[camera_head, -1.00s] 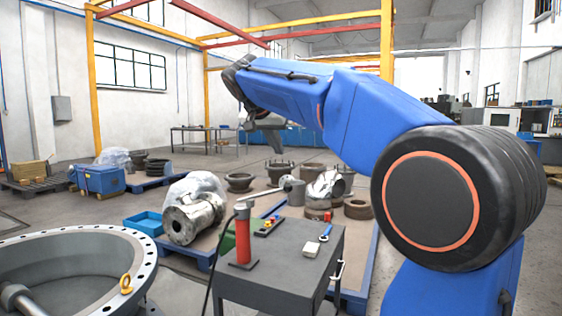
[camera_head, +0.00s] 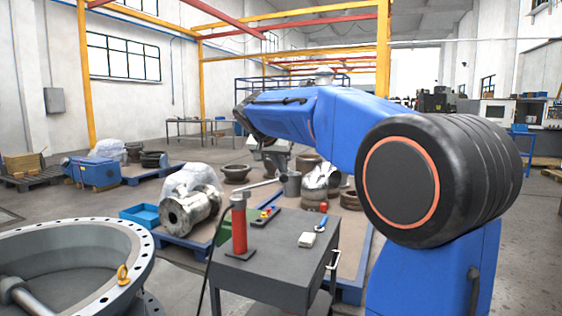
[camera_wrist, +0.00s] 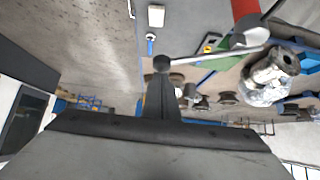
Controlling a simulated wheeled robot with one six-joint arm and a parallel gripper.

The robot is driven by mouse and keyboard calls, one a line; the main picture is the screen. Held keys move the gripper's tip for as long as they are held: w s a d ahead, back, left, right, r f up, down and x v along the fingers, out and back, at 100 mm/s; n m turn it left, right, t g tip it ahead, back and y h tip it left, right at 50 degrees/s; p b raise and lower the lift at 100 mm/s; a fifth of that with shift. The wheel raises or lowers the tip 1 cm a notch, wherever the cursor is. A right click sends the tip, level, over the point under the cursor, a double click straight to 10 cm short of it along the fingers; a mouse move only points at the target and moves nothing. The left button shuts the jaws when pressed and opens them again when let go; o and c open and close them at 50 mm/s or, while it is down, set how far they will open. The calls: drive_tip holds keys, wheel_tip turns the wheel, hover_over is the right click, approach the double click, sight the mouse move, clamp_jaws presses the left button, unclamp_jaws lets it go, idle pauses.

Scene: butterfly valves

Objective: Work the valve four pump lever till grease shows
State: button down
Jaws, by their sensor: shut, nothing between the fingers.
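The grease pump (camera_head: 240,232) is a red upright cylinder with a grey head, standing on the left part of a dark grey cart. Its thin grey lever (camera_head: 264,184) points right and slightly up. In the wrist view the lever (camera_wrist: 215,53) runs sideways towards my fingertips, and part of the red pump (camera_wrist: 244,9) shows at the top. My gripper (camera_head: 276,160) is beyond and above the lever's outer end in the head view. In the wrist view my gripper (camera_wrist: 162,64) is shut and empty; whether it touches the lever I cannot tell. I see no grease.
The cart (camera_head: 262,268) also holds a tray of small coloured parts (camera_head: 262,218), a white block (camera_head: 307,240) and a blue-handled tool (camera_head: 321,224). A large flanged valve body (camera_head: 75,262) with a yellow eyebolt is left. Metal valve parts (camera_head: 188,210) lie on pallets behind.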

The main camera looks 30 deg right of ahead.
idle(0.3)
wheel_tip(320, 180, down, 10)
drive_tip(key=s+d+m+t+y, duration=0.1)
drive_tip(key=s+d+t, duration=0.1)
drive_tip(key=shift+s+m+y, duration=0.3)
drive_tip(key=shift+s+y, duration=0.05)
drive_tip(key=shift+y, duration=0.05)
drive_tip(key=d+r+v, duration=0.1)
drive_tip(key=d+v, duration=0.1)
drive_tip(key=v, duration=1.1)
drive_tip(key=shift+d+r+t, duration=0.3)
drive_tip(key=shift+r, duration=0.15)
drive_tip(key=shift+s, duration=0.1)
idle(1.1)
